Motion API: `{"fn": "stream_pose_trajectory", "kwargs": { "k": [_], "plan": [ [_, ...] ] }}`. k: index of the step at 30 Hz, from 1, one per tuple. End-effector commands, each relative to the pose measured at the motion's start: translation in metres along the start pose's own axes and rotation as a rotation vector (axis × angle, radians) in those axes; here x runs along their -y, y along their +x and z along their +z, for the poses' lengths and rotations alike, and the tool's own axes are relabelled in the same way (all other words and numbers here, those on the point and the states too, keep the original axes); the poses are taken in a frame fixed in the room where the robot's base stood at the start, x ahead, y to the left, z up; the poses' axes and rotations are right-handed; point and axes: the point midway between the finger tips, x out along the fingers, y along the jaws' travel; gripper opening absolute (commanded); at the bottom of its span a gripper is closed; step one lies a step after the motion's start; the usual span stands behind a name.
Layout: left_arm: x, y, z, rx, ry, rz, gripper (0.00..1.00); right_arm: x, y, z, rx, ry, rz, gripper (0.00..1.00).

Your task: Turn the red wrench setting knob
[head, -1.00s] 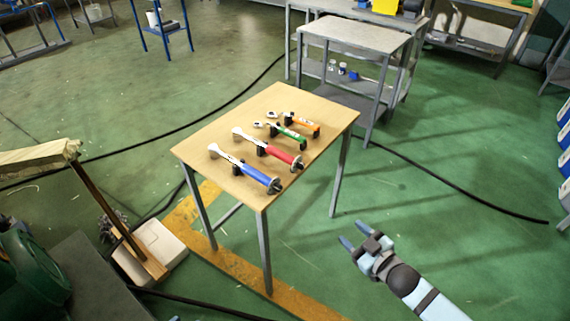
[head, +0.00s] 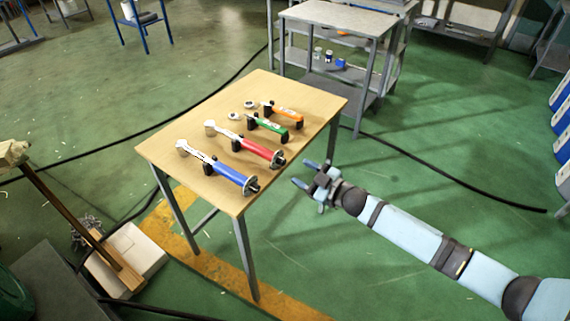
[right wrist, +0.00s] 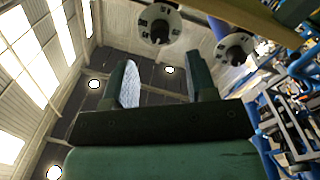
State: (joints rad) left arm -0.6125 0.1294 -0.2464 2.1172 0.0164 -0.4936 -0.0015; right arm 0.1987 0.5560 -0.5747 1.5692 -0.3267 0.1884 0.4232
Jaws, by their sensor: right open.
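The red wrench (head: 258,150) lies on the wooden table, between the blue wrench (head: 229,173) and the green wrench (head: 271,129). Its setting knob (head: 277,158) is at the handle end, near the table's right edge. My right gripper (head: 306,173) is open and empty, just off that edge and apart from the knob. In the right wrist view, my open fingers (right wrist: 162,78) point toward two round marked dials at the top, a nearer one (right wrist: 159,22) and one to the right (right wrist: 235,47). I cannot tell which wrench each belongs to. My left gripper is out of view.
The wooden table (head: 165,148) also holds an orange wrench (head: 286,111) at the back. A grey shelved bench (head: 330,16) stands behind. A white box (head: 140,250) is on the floor at left.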

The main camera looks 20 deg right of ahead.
Motion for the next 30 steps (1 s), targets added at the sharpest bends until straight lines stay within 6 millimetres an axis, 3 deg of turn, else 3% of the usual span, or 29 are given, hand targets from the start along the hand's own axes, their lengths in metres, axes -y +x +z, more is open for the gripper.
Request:
{"fn": "stream_pose_trajectory", "kwargs": {
  "k": [3,9,22,23,29,30],
  "plan": [
    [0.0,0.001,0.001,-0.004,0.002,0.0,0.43,0.0,0.026,0.0,-0.002,-0.001,0.001,0.52],
    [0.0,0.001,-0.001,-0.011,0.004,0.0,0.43,0.0,0.055,0.0,-0.002,0.0,0.001,0.52],
    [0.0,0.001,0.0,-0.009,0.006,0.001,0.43,0.001,0.065,0.0,0.0,0.0,-0.001,0.52],
    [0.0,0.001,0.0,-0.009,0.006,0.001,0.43,0.001,0.065,0.0,0.0,0.0,0.0,0.49],
    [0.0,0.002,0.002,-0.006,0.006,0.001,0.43,0.0,0.065,0.0,0.0,0.0,0.0,0.03],
    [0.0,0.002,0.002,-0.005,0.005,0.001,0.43,0.0,0.065,0.0,0.0,0.0,0.0,0.02]
  ]
}}
